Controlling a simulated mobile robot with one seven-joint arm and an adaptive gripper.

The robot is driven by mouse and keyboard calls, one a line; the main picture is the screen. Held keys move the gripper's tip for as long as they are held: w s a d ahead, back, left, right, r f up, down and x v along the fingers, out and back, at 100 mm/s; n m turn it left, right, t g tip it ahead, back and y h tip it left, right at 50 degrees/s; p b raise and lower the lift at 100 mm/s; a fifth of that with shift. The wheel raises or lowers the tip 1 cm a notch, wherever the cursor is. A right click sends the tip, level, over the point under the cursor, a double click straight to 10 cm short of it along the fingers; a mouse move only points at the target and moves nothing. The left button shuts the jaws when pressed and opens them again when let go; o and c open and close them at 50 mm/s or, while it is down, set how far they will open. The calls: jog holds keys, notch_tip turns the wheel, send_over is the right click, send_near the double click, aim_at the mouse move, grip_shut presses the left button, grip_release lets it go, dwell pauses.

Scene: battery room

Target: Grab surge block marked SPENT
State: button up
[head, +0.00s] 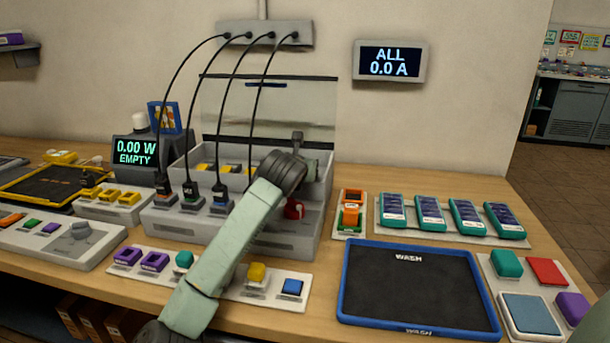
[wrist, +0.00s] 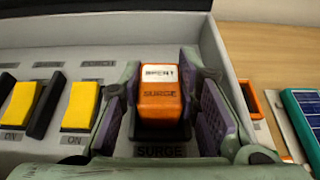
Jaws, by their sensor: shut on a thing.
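The surge block (wrist: 160,99) is orange with a white top label reading SPENT and the word SURGE on its front. In the wrist view it stands upright between the two purple-padded fingers of my gripper (wrist: 168,110), which is shut on it. It is at a dark slot marked SURGE on the grey unit (wrist: 40,152); I cannot tell whether it is still seated or slightly raised. In the head view my arm crosses in front of the grey unit (head: 180,222), and my gripper (head: 298,148) is partly visible at its right end; the held block is hidden there.
Yellow switches (wrist: 83,104) sit left of my gripper. An orange block (head: 351,213) stands in a small holder to the right, beside several teal meters (head: 430,212). A blue-rimmed WASH tray (head: 344,285) lies in front. Black cables (head: 253,115) hang close left of my arm.

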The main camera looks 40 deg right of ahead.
grip_shut()
jog(key=shift+r, duration=0.15)
